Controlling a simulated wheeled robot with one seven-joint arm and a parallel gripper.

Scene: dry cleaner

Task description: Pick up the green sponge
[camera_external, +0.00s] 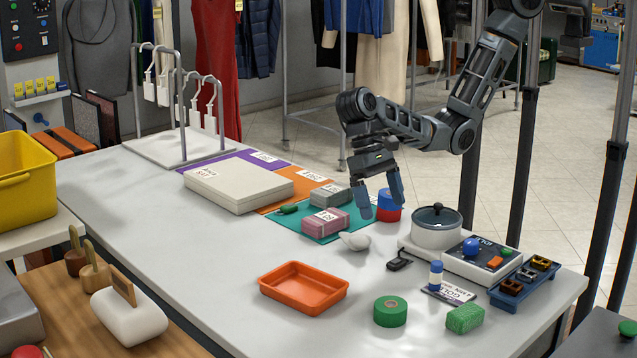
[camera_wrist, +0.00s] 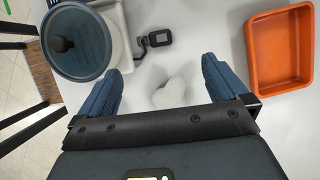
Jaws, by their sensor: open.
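The green sponge (camera_external: 465,318) is a textured green block lying near the front right edge of the white table. It is right of a round green tape roll (camera_external: 390,311). It does not show in the wrist view. My gripper (camera_external: 382,205) is open and empty, pointing down above the back middle of the table, well behind and left of the sponge. In the wrist view, a small white lump (camera_wrist: 170,95) lies below and between the fingers of my gripper (camera_wrist: 162,70), apart from them.
An orange tray (camera_external: 303,304) stands left of the tape roll. A red-and-blue roll (camera_external: 388,214) is close beside my fingers.

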